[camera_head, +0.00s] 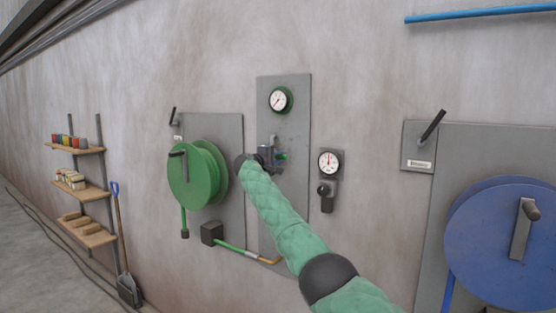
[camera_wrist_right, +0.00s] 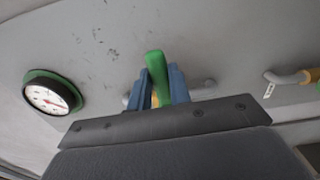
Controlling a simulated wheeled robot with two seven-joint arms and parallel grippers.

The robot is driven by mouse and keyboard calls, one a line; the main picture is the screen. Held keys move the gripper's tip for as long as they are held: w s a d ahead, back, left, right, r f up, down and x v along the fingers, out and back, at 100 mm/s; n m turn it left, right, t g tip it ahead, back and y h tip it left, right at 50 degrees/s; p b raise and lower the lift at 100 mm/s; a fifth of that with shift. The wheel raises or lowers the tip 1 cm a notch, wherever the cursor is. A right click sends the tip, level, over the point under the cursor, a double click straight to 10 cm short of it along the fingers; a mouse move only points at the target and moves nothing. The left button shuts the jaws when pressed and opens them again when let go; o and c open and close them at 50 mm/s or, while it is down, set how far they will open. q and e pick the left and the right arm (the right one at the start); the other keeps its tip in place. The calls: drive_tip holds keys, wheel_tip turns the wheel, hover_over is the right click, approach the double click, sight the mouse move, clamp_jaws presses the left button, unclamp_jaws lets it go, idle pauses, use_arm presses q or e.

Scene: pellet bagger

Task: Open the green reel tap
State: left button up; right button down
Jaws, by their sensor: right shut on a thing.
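The green reel tap shows as a green lever (camera_wrist_right: 155,66) in the right wrist view, standing between the two blue fingers of my right gripper (camera_wrist_right: 161,86). The fingers are shut on the lever, one on each side. A bit of yellowish metal shows below it between the fingers. In the head view my right gripper (camera_head: 281,157) is at the middle of the grey panel (camera_head: 293,210), just right of the green reel (camera_head: 190,180). My own wrist hides part of the tap there. My left gripper is not in view.
A green-rimmed gauge (camera_head: 281,99) sits above the tap. A second gauge (camera_head: 329,161) with a dark fitting below is to the right. A blue reel (camera_head: 480,240) is at far right. Shelves (camera_head: 84,191) and a shovel (camera_head: 126,285) stand at left.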

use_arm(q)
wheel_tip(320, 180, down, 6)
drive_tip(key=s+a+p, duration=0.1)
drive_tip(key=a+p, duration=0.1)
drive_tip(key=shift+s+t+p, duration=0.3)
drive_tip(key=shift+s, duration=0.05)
use_arm(e)
drive_tip(key=shift+w+a+r+n, duration=0.15)
drive_tip(key=shift+r+n, duration=0.35)
drive_tip(key=shift+n, duration=0.65)
drive_tip(key=shift+w+a+r+n, duration=0.15)
drive_tip(key=shift+r+n, duration=0.4)
drive_tip(key=shift+n, duration=0.55)
drive_tip(key=shift+w+a+r+n, duration=0.15)
drive_tip(key=shift+r+n, duration=0.35)
drive_tip(key=shift+n, duration=0.65)
drive_tip(key=shift+s, duration=0.1)
drive_tip(key=c, duration=1.3)
unclamp_jaws()
